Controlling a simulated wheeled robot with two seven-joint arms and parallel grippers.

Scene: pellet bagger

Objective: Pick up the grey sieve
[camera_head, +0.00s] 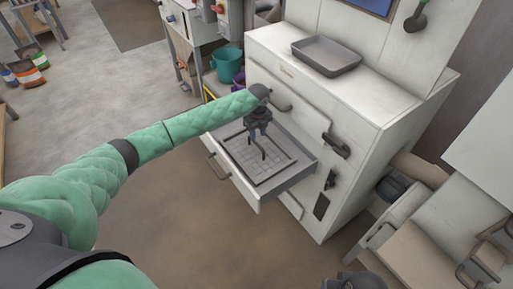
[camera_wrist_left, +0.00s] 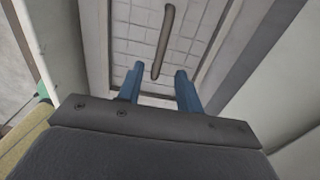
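The grey sieve (camera_head: 240,155) is a flat gridded square with a dark rim, lying in the pulled-out drawer (camera_head: 277,184). A dark bar handle stands over its middle. In the left wrist view the sieve's grid (camera_wrist_left: 195,42) fills the area past my fingers, and the handle (camera_wrist_left: 165,40) runs lengthwise. My left gripper (camera_wrist_left: 160,72) is open, its blue fingers apart, with the handle's near end between them in the picture. I cannot tell whether they touch it. In the head view my left gripper (camera_head: 257,128) points down above the sieve.
The white cabinet (camera_head: 360,130) stands behind the drawer, with a grey tray (camera_head: 326,55) on its top. A drawer handle (camera_head: 217,167) sticks out in front. A teal bucket (camera_head: 228,64) stands behind. The floor left of the drawer is clear.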

